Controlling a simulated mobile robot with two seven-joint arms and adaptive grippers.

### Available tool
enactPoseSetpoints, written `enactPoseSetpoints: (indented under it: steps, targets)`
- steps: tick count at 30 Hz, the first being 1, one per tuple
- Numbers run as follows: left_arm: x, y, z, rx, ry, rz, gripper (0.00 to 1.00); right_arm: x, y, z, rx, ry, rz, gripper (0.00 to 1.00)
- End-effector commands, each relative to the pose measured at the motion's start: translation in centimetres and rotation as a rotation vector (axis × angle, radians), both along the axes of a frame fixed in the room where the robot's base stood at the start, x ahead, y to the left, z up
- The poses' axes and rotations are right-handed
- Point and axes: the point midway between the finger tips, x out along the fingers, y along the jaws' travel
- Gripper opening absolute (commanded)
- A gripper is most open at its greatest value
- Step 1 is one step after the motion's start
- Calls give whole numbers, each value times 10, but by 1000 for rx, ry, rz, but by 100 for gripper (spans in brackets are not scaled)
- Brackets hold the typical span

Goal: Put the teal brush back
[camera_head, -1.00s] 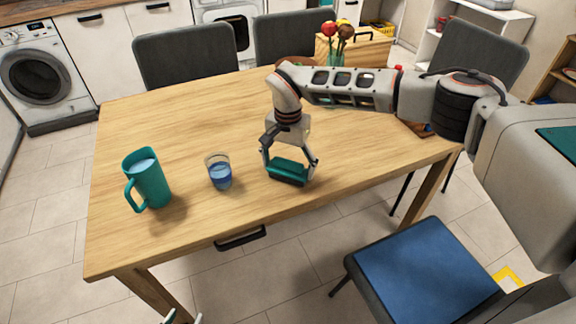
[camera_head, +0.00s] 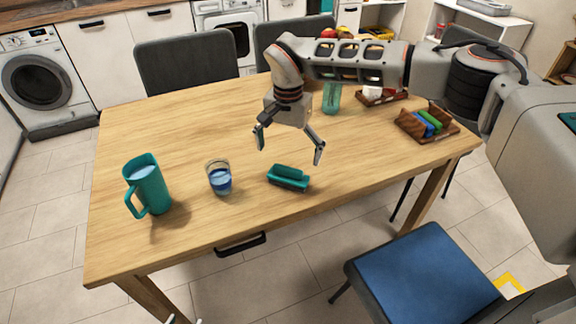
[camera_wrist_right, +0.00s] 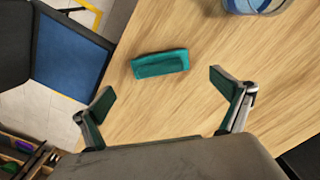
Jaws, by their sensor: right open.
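The teal brush (camera_head: 289,177) lies on the wooden table near its front edge, to the right of the glass. It also shows in the right wrist view (camera_wrist_right: 160,63), beyond the fingertips. My right gripper (camera_head: 290,156) is open and empty above and behind the brush, apart from it. Its two spread fingers show in the right wrist view (camera_wrist_right: 160,90). A wooden holder (camera_head: 408,124) with blue and green items in its slots sits at the table's right side. My left gripper is at most a sliver at the bottom edge of the head view.
A glass of blue liquid (camera_head: 219,178) stands left of the brush, and a teal jug (camera_head: 148,185) stands farther left. A vase (camera_head: 331,97) stands behind, partly hidden by my right arm. A blue-seated chair (camera_head: 425,268) is at front right. The table's middle is clear.

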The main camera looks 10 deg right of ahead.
Motion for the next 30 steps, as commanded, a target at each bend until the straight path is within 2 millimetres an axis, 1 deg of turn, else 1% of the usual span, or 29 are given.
enactPoseSetpoints:
  steps: [1,3,6,9,13,30]
  targets:
    - [0,0,0,-1,0,0,40,1,0,11,1,-3,1,100]
    - [0,0,0,-1,1,0,40,1,0,22,0,-4,0,100]
    - [-1,0,-1,-1,2,0,40,0,0,34,-1,-1,-1,100]
    - [-1,-1,-1,-1,5,0,40,0,0,41,-1,-1,-1,100]
    - [-2,-1,-2,-2,6,-1,40,0,0,45,0,0,0,100]
    - [-2,-1,-1,-2,5,-1,40,0,1,45,1,1,1,100]
